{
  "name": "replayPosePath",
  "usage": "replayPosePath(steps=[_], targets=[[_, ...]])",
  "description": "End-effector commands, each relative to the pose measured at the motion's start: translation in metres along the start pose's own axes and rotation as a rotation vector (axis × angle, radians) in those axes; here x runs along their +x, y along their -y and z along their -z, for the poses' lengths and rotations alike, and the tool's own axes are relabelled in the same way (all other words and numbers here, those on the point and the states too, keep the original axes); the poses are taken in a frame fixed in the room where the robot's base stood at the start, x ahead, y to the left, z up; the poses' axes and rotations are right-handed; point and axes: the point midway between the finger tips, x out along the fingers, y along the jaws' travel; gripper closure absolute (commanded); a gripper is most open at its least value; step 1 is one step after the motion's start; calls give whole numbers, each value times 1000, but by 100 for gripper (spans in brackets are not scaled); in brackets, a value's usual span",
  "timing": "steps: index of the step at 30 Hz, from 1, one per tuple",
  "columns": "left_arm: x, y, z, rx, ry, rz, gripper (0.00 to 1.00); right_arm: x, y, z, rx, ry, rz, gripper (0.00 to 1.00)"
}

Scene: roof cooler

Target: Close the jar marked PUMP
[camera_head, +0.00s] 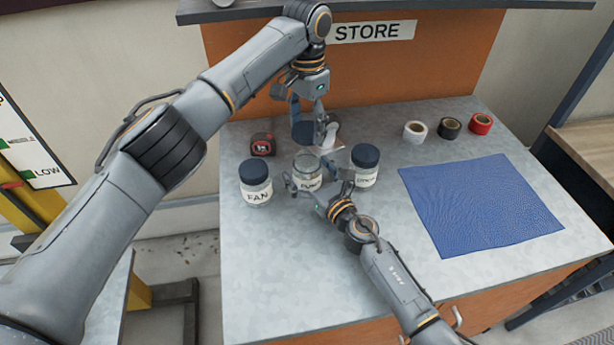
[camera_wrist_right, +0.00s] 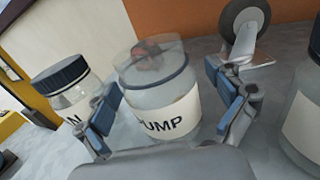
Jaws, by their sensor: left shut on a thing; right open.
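The PUMP jar (camera_head: 307,168) is clear glass with a white label and stands upright and lidless on the grey worktop; it also shows in the right wrist view (camera_wrist_right: 160,90). My left gripper (camera_head: 305,110) is shut on a dark blue lid (camera_head: 303,132), held above and slightly behind the jar in the head view. My right gripper (camera_head: 316,188) is open, low at the front of the PUMP jar. In the right wrist view its fingers (camera_wrist_right: 170,105) stand on either side of the jar; whether they touch it I cannot tell.
The lidded FAN jar (camera_head: 257,190) stands left, and another blue-lidded jar (camera_head: 365,170) close right. A tape measure (camera_head: 263,144) and a caster wheel (camera_wrist_right: 245,30) are behind. Tape rolls (camera_head: 450,127) and a blue mat (camera_head: 480,205) lie right. The front worktop is clear.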

Motion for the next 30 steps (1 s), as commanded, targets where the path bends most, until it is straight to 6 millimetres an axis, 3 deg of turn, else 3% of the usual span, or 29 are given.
replayPosePath(steps=[6, 7, 19, 23, 30], targets=[[0, 0, 0, 0, 0, 0, 47, 0, 0, 0, 0, 0, 0, 6], [0, 0, 0, 0, 0, 0, 47, 0, 0, 0, 0, 0, 0, 10], [0, 0, 0, 0, 0, 0, 47, 0, 0, 0, 0, 0, 0, 91], [4, 0, 0, 0, 1, -1, 47, 0, 0, 0, 0, 0, 0, 91], [37, 0, 0, 0, 4, -1, 47, 0, 0, 0, 0, 0, 0, 91]])
